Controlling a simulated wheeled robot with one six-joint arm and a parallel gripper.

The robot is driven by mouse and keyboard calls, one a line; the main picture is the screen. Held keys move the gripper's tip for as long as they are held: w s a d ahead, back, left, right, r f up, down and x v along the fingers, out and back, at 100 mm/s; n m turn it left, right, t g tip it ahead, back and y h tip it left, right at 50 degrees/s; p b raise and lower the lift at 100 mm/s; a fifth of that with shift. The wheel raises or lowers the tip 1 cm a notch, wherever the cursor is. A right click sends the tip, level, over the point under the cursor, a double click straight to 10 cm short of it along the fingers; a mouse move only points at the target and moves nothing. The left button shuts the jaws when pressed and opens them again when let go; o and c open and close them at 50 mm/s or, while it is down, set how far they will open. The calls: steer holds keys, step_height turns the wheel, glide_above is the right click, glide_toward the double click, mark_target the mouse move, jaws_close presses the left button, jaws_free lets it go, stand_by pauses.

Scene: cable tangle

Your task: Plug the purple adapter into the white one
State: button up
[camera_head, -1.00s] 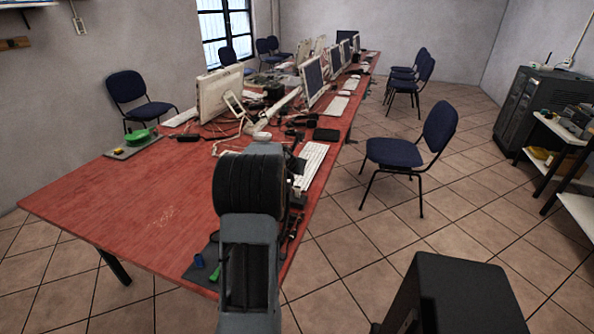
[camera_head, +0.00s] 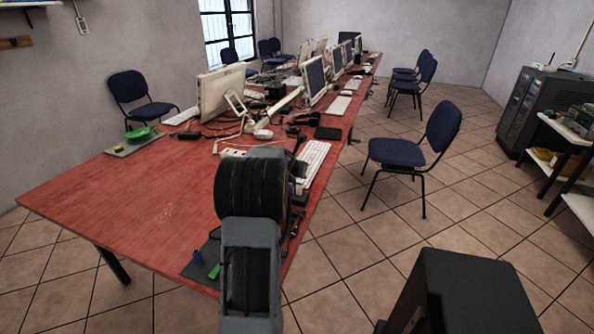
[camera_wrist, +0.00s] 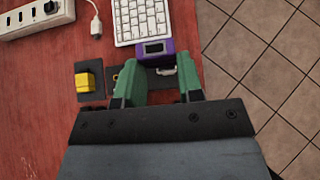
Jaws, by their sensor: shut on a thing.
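In the wrist view, my gripper (camera_wrist: 159,64) has two green fingers, one on each side of the purple adapter (camera_wrist: 168,47). It is shut on this adapter, which has a dark face with a light port and lies at the near edge of the keyboard. I cannot tell whether the adapter is clear of the table. A white connector (camera_wrist: 96,27) on a white cable lies up and left of my gripper, apart from the purple adapter; it may be the white adapter. In the head view my arm hides the gripper and the purple adapter.
A white keyboard (camera_wrist: 141,15) is just beyond the gripper. A white power strip (camera_wrist: 30,22) lies at upper left. A yellow block (camera_wrist: 86,82) sits on a dark pad left of the fingers. The red table's (camera_head: 130,205) near left part is mostly clear; its edge is close right of the gripper.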

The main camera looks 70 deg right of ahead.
steer(key=shift+f+b, duration=0.8)
steer(key=shift+f, duration=0.2)
steer(key=shift+f+b, duration=0.9)
steer(key=shift+f, duration=0.3)
stand_by(0.5)
steer(key=o, duration=1.1)
steer(key=shift+r, duration=0.1)
steer(key=p+v, duration=0.2)
steer(key=v, duration=1.1)
steer(key=shift+a+r+p, duration=0.2)
steer(key=shift+a+p, duration=0.1)
steer(key=shift+p, duration=0.05)
